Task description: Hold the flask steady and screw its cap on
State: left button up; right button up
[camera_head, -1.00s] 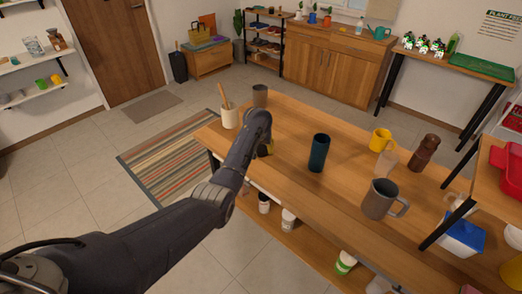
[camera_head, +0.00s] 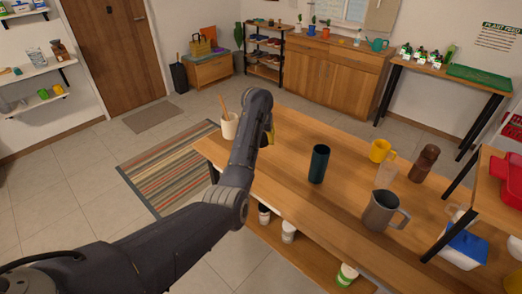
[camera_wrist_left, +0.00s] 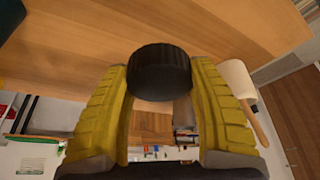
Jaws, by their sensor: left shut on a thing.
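The flask (camera_head: 319,164) is a dark teal open-topped cylinder standing upright on the wooden table. A dark shape at the top left of the left wrist view (camera_wrist_left: 10,20) may be part of it. My left gripper (camera_head: 267,137) is mostly hidden behind its own arm, with a little yellow finger showing, to the left of the flask. In the left wrist view its yellow fingers (camera_wrist_left: 160,72) are shut on a black ribbed cap (camera_wrist_left: 160,73). The cap is apart from the flask. My right gripper is not in view.
A utensil pot (camera_head: 229,125) stands at the table's left end. The table between the arm and the flask is clear.

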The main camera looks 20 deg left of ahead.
pick_arm(q)
notch_tip(320, 180, up, 8)
jog(key=shift+r, duration=0.1)
dwell(0.4)
